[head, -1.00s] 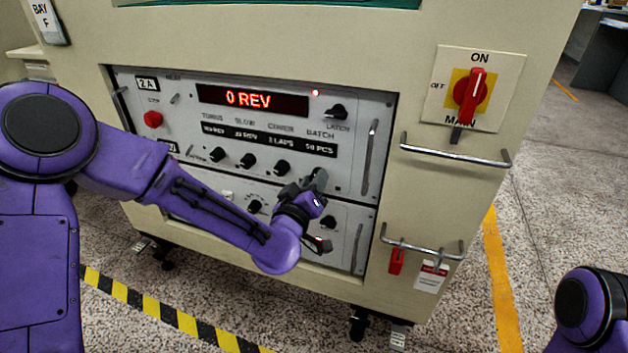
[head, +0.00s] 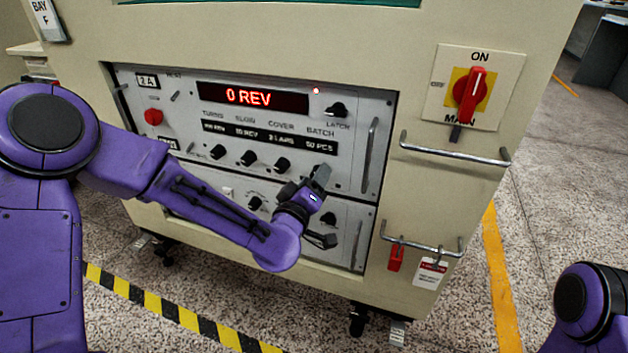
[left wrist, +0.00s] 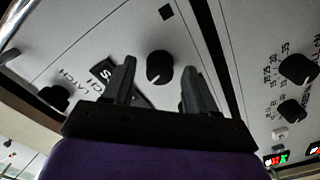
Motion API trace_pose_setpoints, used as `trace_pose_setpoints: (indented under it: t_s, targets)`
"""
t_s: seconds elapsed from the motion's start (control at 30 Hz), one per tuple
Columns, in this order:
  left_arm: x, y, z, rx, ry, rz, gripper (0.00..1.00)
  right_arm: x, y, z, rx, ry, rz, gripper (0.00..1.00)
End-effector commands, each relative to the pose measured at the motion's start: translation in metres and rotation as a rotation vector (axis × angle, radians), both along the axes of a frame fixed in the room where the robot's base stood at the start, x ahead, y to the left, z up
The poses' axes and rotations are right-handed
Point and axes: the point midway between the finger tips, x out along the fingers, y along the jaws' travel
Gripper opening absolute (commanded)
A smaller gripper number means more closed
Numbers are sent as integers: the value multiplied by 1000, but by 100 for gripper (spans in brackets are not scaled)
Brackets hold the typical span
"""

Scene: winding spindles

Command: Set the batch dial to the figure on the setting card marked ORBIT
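The batch dial (left wrist: 158,67) is a black round knob on the pale panel. In the left wrist view it shows between the two fingers of my left gripper, with clear gaps on both sides. In the head view my left gripper (head: 319,178) hides the dial; its fingers are open and hold nothing. The BATCH window (head: 319,145) above it seems to read 50 PCS, though the print is small. No setting card marked ORBIT can be made out. My right gripper is out of view.
Three similar black knobs (head: 248,158) stand in a row left of my gripper. A latch knob (head: 337,109) is above, a metal handle (head: 370,152) to the right. The red display (head: 252,98) reads 0 REV. A red main switch (head: 470,92) is farther right.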

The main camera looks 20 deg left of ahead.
Motion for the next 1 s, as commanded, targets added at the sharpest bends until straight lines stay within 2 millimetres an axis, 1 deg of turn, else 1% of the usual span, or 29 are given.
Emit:
trace_pose_setpoints:
  t_s: [0.23,0.33,0.37,0.47,0.6,0.67,0.7,0.8,0.9,1.0]
  targets:
    - [0,0,0,0,-1,1,59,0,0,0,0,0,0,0]
    - [-5,0,1,1,0,0,59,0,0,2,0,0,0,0]
    - [-8,0,1,2,1,-1,59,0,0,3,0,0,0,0]
    - [-28,1,3,2,2,-2,59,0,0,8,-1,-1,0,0]
    - [-67,2,2,3,3,-3,59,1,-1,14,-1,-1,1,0]
    - [-83,2,2,2,3,-3,59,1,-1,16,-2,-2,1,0]
    - [-86,3,9,7,5,-1,59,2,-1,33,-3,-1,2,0]
    - [-96,3,7,7,3,0,59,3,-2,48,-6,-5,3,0]
    - [-102,3,5,4,2,-1,59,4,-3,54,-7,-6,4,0]
    - [-105,4,2,1,1,0,59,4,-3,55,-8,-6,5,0]
